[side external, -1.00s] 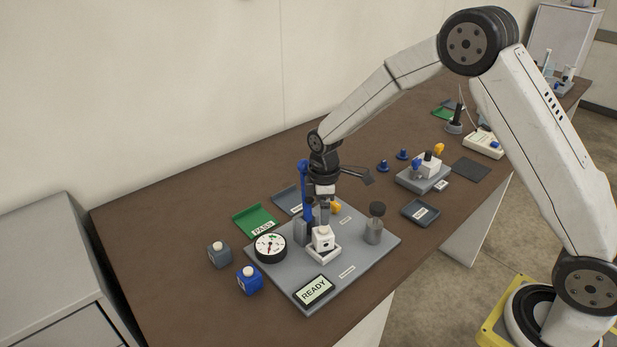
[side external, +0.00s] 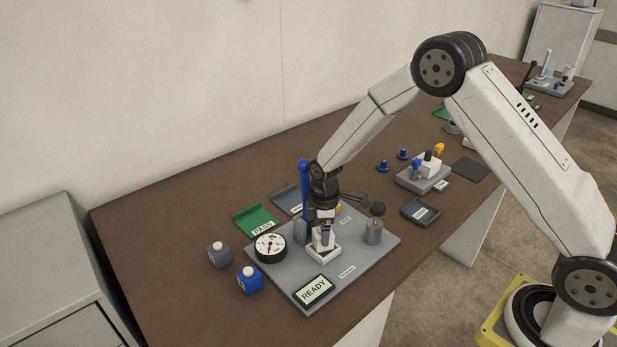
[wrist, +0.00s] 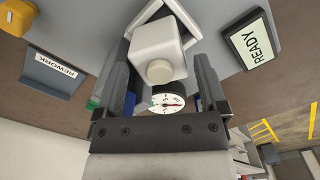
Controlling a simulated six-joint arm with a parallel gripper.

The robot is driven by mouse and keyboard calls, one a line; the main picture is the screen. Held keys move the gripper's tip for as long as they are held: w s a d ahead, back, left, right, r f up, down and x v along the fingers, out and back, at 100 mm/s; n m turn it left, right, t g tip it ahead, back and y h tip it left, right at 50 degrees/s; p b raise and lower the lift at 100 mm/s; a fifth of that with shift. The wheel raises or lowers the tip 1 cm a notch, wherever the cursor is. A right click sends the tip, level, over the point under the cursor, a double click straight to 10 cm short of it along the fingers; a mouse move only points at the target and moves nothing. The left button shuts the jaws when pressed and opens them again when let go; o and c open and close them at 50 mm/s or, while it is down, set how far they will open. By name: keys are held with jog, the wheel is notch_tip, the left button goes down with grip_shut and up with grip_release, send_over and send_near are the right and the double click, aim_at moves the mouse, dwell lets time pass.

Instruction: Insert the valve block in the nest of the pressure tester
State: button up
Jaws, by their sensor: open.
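The white valve block (side external: 322,243) stands upright at the white nest (side external: 325,257) on the grey pressure tester plate (side external: 365,254). How deep it sits I cannot tell. My gripper (side external: 323,236) is lowered over the block, fingers pointing down. In the wrist view the block (wrist: 157,42) is between the two open fingers (wrist: 160,62), its round white port facing the camera. The nest's rim (wrist: 145,17) shows beyond the block and looks turned relative to it. The dial gauge (side external: 270,247) stands left of the nest, and the display (side external: 314,290) in front reads READY.
A blue post (side external: 304,185) rises close behind my gripper. A grey cylinder with a dark knob (side external: 374,228) stands to the right. The green PASS tray (side external: 256,221), grey REWORK tray (wrist: 53,73) and two small blocks, grey (side external: 219,253) and blue (side external: 249,279), are nearby.

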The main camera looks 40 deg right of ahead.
jog(key=shift+f, duration=0.4)
grip_shut()
jog(key=shift+r, duration=0.25)
jog(key=shift+r, duration=0.5)
jog(key=shift+s+r, duration=0.2)
jog(key=shift+r, duration=0.35)
jog(key=shift+s+r, duration=0.15)
jog(key=shift+r, duration=0.4)
jog(key=s, duration=1.7)
jog(key=shift+s, duration=0.1)
